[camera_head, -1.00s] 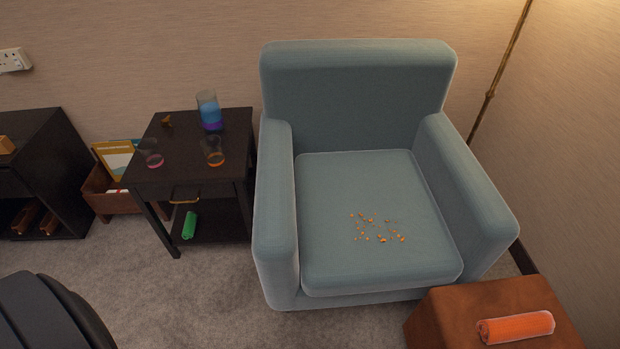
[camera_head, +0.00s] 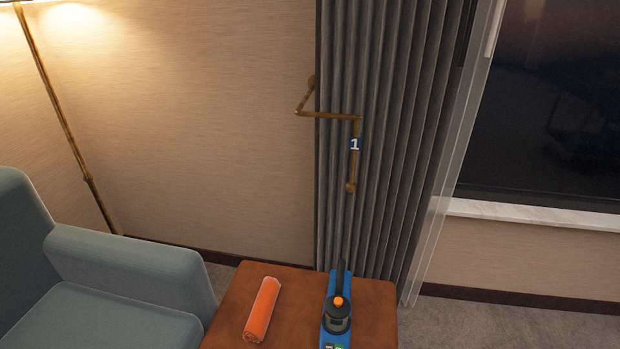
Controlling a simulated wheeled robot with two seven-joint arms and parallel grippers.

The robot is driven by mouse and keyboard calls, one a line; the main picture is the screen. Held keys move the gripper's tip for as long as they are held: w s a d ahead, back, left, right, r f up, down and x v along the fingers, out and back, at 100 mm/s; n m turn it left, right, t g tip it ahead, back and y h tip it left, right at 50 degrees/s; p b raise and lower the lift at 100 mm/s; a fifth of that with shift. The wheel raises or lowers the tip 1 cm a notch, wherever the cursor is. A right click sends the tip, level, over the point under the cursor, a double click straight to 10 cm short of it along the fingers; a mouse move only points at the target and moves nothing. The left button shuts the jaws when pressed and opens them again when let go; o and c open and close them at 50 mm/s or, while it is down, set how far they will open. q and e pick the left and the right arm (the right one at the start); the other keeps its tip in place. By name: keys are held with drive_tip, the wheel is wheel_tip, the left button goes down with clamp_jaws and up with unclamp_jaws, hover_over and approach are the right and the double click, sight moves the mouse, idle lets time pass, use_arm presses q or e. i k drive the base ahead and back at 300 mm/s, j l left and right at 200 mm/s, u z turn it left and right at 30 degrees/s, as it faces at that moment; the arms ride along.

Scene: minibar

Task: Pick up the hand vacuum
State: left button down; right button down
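The hand vacuum (camera_head: 337,316) is blue and black with an orange button on top. It lies on a brown leather-like ottoman or low table (camera_head: 376,308) at the bottom centre of the head view, with its narrow dark nozzle pointing away from me toward the curtain. Its near end is cut off by the bottom edge of the picture. Neither of my grippers shows in the head view.
A rolled orange towel (camera_head: 262,309) lies left of the vacuum on the same brown top. A blue-grey armchair (camera_head: 133,270) stands at the left. Behind are a grey curtain (camera_head: 385,150), a brass wall bracket (camera_head: 335,115) and a floor lamp pole (camera_head: 68,120).

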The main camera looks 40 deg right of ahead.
sight(340, 278)
drive_tip(key=z, duration=1.4)
drive_tip(key=l+u, duration=0.2)
drive_tip(key=l, duration=0.2)
drive_tip(key=k+l+u, duration=0.2)
drive_tip(key=l, duration=0.25)
drive_tip(key=l+u, duration=0.2)
drive_tip(key=l, duration=0.2)
drive_tip(key=k+l+u, duration=0.2)
drive_tip(key=l, duration=0.2)
drive_tip(key=i+l+u, duration=0.2)
drive_tip(key=l+u, duration=0.25)
drive_tip(key=l, duration=0.4)
drive_tip(key=l+u, duration=0.45)
drive_tip(key=l, duration=0.45)
drive_tip(key=i+l+u, duration=0.35)
drive_tip(key=l, duration=0.35)
drive_tip(key=i+l+u, duration=0.2)
drive_tip(key=i+l, duration=0.2)
drive_tip(key=l, duration=0.15)
drive_tip(key=i+l, duration=0.2)
drive_tip(key=l, duration=0.2)
